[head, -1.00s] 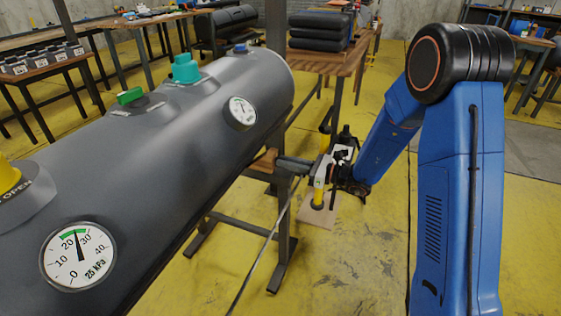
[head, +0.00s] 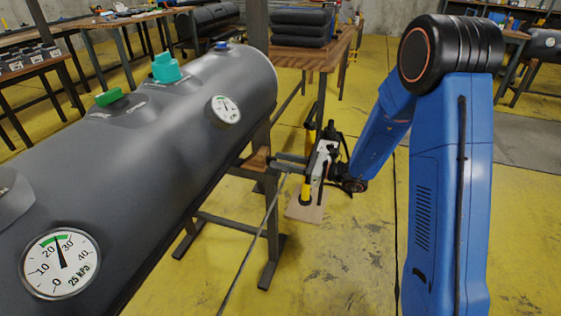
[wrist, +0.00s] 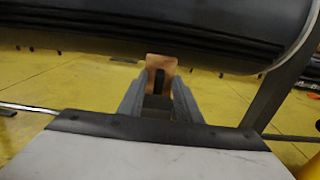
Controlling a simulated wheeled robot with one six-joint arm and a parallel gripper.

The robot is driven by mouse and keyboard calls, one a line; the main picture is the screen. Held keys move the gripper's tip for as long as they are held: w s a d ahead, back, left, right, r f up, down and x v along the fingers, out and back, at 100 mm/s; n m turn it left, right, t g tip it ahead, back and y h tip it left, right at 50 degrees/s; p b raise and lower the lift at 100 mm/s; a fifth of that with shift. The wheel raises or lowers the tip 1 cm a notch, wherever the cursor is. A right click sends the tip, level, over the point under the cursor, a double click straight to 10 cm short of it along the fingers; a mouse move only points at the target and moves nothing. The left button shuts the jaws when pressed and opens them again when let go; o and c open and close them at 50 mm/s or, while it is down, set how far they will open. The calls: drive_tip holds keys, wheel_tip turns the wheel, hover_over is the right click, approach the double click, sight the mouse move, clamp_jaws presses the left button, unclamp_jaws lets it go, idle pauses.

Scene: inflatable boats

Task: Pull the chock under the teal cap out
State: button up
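The teal cap (head: 165,70) stands on top of the grey inflatable tube (head: 130,150), between a green cap and a blue cap. A wooden chock (head: 256,160) sticks out from under the tube's right side, on a stand. In the wrist view the chock (wrist: 161,63) shows as a wooden end with a dark slot, below the dark tube. My gripper (head: 279,162) is beside the chock, its two fingers apart and pointing at it. In the wrist view the gripper (wrist: 158,82) has the chock lined up between its fingertips; whether they touch it I cannot tell.
The green cap (head: 108,97) and blue cap (head: 221,46) are on the same tube. The stand's dark legs (head: 270,215) are below my gripper. A yellow-and-black upright (head: 306,180) on a board stands close by. Yellow floor is clear at the front.

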drive_tip(key=v, duration=1.6)
drive_tip(key=shift+s+d, duration=0.15)
drive_tip(key=shift+d, duration=0.25)
drive_tip(key=s+a+r+n+g+h, duration=0.2)
drive_tip(key=s+r+n+g+h, duration=0.3)
drive_tip(key=s, duration=0.6)
drive_tip(key=s+a+r+n+g+h, duration=0.1)
drive_tip(key=s+n+g+h, duration=0.1)
drive_tip(key=s+n, duration=0.7)
drive_tip(key=s+d+r+n+t+h, duration=0.2)
drive_tip(key=s+d+n+h, duration=0.2)
drive_tip(key=s+d+h, duration=0.1)
drive_tip(key=s+d+r+n+t+h, duration=0.2)
drive_tip(key=s+d+n+t+h, duration=0.1)
drive_tip(key=s+d, duration=0.4)
drive_tip(key=shift+d+r+n+t+h, duration=0.35)
drive_tip(key=shift+d+n+h, duration=0.15)
drive_tip(key=shift+d+h, duration=0.4)
drive_tip(key=shift+a, duration=0.2)
